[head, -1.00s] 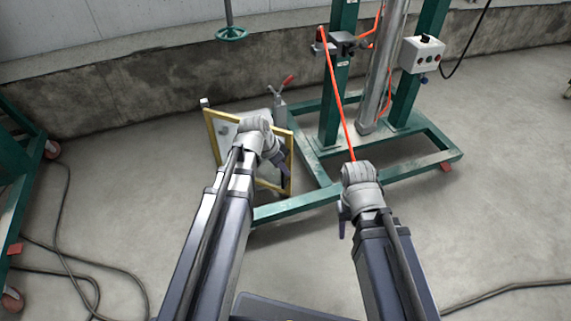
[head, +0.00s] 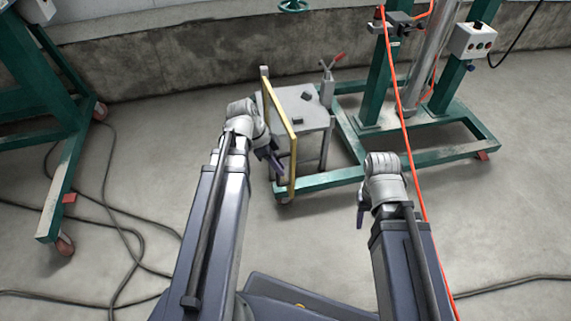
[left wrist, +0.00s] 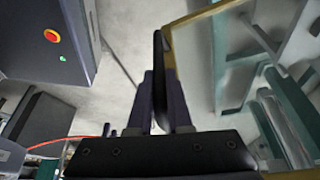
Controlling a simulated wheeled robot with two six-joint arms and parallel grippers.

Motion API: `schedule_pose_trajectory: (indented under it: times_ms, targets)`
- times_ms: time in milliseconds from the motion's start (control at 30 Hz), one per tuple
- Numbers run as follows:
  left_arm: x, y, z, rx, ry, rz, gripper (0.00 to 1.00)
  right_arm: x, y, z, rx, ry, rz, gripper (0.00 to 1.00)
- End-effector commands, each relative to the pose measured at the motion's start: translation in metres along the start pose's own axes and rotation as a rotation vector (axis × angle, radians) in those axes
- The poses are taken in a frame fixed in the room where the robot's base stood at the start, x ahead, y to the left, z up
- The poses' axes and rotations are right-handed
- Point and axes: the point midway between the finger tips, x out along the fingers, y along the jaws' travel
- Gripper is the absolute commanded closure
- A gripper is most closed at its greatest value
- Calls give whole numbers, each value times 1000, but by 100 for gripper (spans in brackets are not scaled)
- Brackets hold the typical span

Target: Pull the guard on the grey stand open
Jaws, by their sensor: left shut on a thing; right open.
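The guard is a clear panel in a yellow frame (head: 291,172), hinged at the grey stand (head: 316,112). In the head view it stands swung out, nearly edge-on, with the stand's grey top and a leg showing to its right. My left gripper (head: 273,162) is at the guard's near side. In the left wrist view the left gripper (left wrist: 163,100) is shut on a dark upright handle (left wrist: 161,60), beside the guard's yellow frame (left wrist: 200,14). My right gripper (head: 361,216) is open and empty, above the floor to the right.
A red-handled clamp (head: 328,80) stands by the grey stand. A green frame (head: 440,157) with a control box (head: 474,41) is behind right. An orange hose (head: 409,150) runs down past my right arm. Another green frame (head: 55,185) and dark cables (head: 120,225) lie left.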

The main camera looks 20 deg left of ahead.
Motion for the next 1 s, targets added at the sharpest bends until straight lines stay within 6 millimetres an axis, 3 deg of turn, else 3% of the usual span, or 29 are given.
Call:
schedule_pose_trajectory:
  times_ms: [633,667,700,900,1000]
  targets:
    - [-3,0,8,-4,-3,1,100,0,0,0,0,0,0,50]
    - [-3,0,9,-4,-3,0,82,0,0,0,0,0,0,50]
    - [-3,0,9,-4,-3,0,77,0,0,0,0,0,0,50]
    - [-3,0,8,-3,-2,0,55,0,0,0,0,0,0,50]
    - [-3,0,8,-3,-2,0,53,0,0,0,0,0,0,50]
